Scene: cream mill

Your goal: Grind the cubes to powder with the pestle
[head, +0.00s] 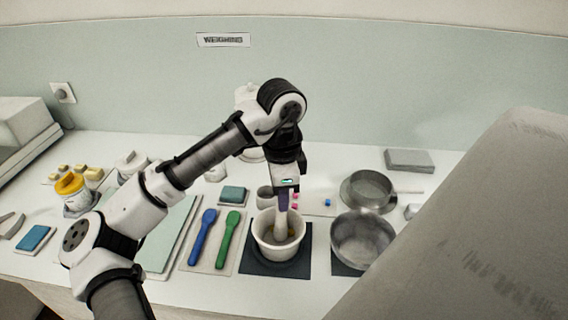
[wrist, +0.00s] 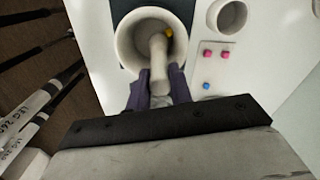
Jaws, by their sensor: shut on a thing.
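My gripper (head: 283,196) points down and is shut on the pestle (head: 282,222). In the wrist view the pestle (wrist: 158,62) runs from between the gripper fingers (wrist: 160,90) into the mortar (wrist: 128,45). The white mortar (head: 262,240) stands on a dark mat (head: 258,266). The pestle's lower end is inside the bowl, a little tilted; whether it touches the bottom I cannot tell. A yellow cube (wrist: 169,33) shows in the mortar beside the pestle. Pink cubes (wrist: 224,55) and a blue cube (wrist: 206,86) lie on a light plate to the mortar's right.
A blue spoon (head: 202,238) and a green spoon (head: 228,240) lie left of the mortar. A metal bowl (head: 362,240) and a sieve-like pan (head: 368,190) stand to the right. A small grey cup (head: 265,196) is behind the mortar.

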